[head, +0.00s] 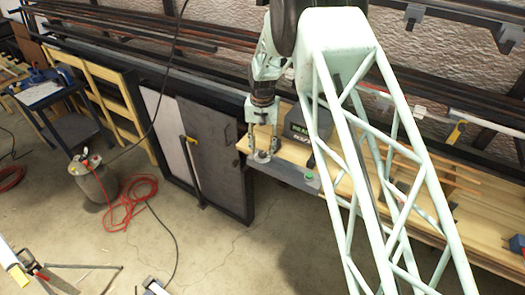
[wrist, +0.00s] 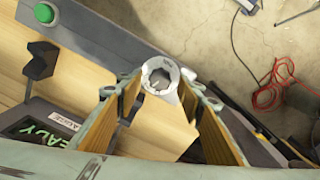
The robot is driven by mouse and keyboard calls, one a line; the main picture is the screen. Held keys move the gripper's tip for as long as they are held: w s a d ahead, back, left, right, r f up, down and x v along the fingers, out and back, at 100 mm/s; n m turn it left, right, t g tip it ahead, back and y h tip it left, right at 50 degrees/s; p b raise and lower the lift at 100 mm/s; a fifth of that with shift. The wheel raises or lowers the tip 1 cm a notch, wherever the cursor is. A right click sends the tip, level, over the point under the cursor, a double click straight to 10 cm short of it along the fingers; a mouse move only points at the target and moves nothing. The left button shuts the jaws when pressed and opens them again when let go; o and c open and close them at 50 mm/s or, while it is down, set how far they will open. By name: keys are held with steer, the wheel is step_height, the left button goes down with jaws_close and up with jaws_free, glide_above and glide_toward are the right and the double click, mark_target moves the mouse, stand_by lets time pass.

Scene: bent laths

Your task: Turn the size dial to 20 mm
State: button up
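My gripper (head: 262,149) points down over the dial. In the wrist view its two fingers (wrist: 159,84) are open, one on each side of the dial, with a gap visible to both. I cannot tell whether the tips are level with the dial or above it. The dial's markings are too small to read.
A dark box with a green "READY" display (head: 301,131) stands on the bench close to my gripper. A green button (wrist: 42,15) and a black bracket (wrist: 40,60) are near the dial. Red hose (head: 132,190) lies on the open floor at left.

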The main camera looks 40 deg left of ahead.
mark_target(263, 153)
step_height(263, 153, up, 10)
steer(key=shift+r, duration=0.2)
stand_by(0.3)
stand_by(0.6)
